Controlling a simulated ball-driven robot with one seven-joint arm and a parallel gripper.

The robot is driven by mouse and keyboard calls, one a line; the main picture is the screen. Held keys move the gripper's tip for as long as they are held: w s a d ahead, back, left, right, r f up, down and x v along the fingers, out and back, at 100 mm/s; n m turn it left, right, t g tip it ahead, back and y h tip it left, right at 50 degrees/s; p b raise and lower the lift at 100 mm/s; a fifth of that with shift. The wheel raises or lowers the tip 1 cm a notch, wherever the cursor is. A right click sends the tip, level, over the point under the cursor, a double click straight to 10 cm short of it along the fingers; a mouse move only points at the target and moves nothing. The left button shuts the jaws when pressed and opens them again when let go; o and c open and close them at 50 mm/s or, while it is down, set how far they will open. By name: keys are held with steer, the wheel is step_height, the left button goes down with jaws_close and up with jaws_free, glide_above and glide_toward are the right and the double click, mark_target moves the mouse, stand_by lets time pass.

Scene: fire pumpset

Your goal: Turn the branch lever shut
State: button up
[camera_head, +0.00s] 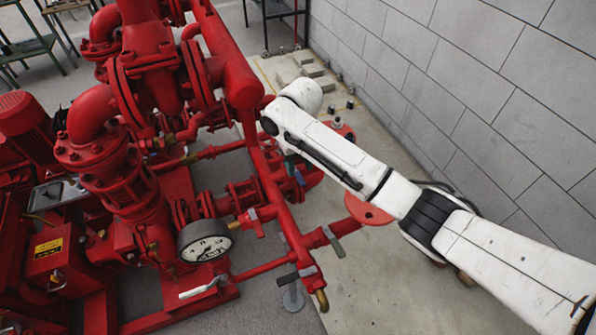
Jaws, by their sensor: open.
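Several valve levers show on the red pipework, and I cannot tell which one is the branch lever. A grey lever (333,241) sits on the short red pipe right of the sloping pipe. A red-bodied valve with a small lever (256,222) is beside the gauge. A dark lever (296,275) crosses the sloping pipe's lower end. A pale-handled lever (201,288) sticks out low at the front. A blue-green lever (298,174) is partly hidden near my white arm. My arm reaches over the pipework from the right, and my gripper cannot be made out.
A round pressure gauge (205,241) stands at the front of the red pumpset (135,190). A red disc flange (368,209) lies below my arm. A grey block wall (480,80) closes the right side. Concrete floor (385,290) is clear at the front right.

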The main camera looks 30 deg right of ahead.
mark_target(299, 178)
step_height(299, 178, up, 7)
steer(key=shift+r+b, duration=0.2)
steer(key=shift+b, duration=0.15)
stand_by(0.3)
steer(key=s+a+f+m+t+y, duration=0.25)
steer(key=a+m, duration=0.35)
steer(key=a, duration=0.3)
steer(key=s+f+m, duration=0.1)
steer(key=s+m, duration=0.3)
steer(key=m, duration=0.2)
steer(key=s+f+m+t, duration=0.1)
steer(key=s+f+m, duration=0.1)
steer(key=s+m, duration=0.3)
steer(key=s+f+m+t, duration=0.1)
steer(key=s+f+m, duration=0.1)
steer(key=s+m, duration=0.3)
steer(key=shift+s+f+m, duration=0.1)
steer(key=shift+s+m, duration=0.05)
steer(key=shift+m, duration=1.75)
steer(key=s+d+m+h, duration=0.3)
steer(key=s+d+m, duration=0.5)
steer(key=s+m, duration=0.1)
steer(key=s+d+f+g, duration=0.1)
steer(key=s+f+g, duration=0.2)
steer(key=s+f, duration=0.3)
steer(key=s, duration=0.5)
steer(key=shift+w+g, duration=0.1)
steer(key=shift+g, duration=0.15)
